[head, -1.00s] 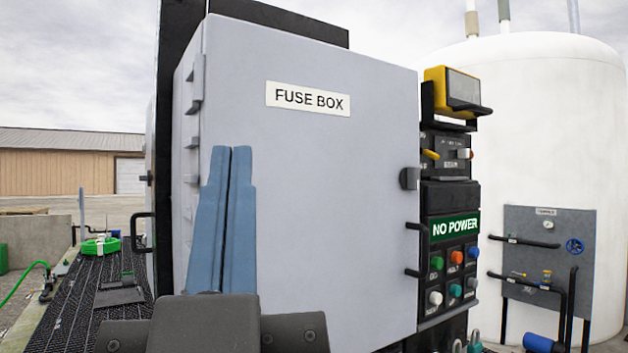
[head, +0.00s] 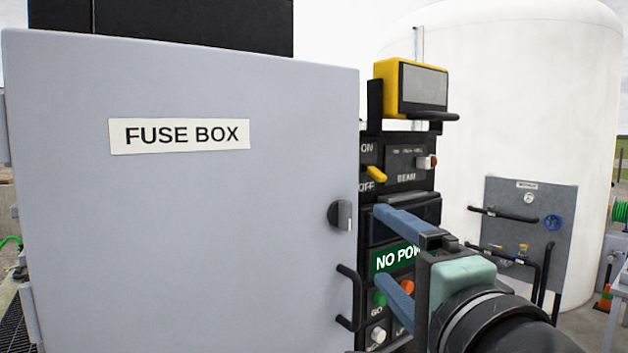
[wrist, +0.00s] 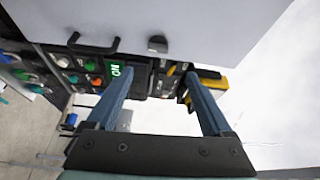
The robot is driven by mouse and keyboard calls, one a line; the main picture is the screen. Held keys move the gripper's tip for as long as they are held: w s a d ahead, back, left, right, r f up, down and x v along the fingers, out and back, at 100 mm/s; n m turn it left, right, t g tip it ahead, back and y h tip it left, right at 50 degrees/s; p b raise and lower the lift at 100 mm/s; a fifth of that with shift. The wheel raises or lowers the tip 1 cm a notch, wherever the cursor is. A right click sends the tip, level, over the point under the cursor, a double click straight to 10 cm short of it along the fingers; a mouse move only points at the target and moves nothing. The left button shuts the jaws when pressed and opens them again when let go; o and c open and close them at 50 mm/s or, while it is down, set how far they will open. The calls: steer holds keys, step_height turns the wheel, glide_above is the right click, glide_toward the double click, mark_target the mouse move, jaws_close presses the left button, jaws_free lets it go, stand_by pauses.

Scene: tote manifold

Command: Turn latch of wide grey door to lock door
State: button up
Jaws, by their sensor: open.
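The wide grey door (head: 200,220) labelled FUSE BOX fills the left and middle of the head view and looks closed. Its dark latch knob (head: 340,214) is at the right edge, above a black handle (head: 349,297). In the wrist view the latch (wrist: 158,44) is at the top centre on the door (wrist: 215,30). My gripper (head: 385,248) is open and empty, with blue fingers in front of the control panel, right of the latch and apart from it. In the wrist view my gripper (wrist: 163,88) has its fingers spread, the latch beyond and between them.
The control panel (head: 400,215) with switches, buttons and a NO POWER sign stands just right of the door. A yellow device (head: 422,88) sticks out above it. A white tank (head: 520,120) and a grey valve board (head: 530,215) stand farther right.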

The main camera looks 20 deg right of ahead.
mark_target(348, 218)
steer(key=shift+m, duration=0.3)
steer(key=w+p, duration=0.1)
steer(key=w, duration=0.2)
steer(key=w+p, duration=0.2)
steer(key=w, duration=0.2)
steer(key=w+p, duration=0.1)
steer(key=w, duration=0.3)
steer(key=shift+w+d+r+p, duration=0.1)
steer(key=shift+d+p, duration=0.2)
steer(key=shift+d, duration=0.05)
steer(key=shift+w, duration=0.85)
jaws_close()
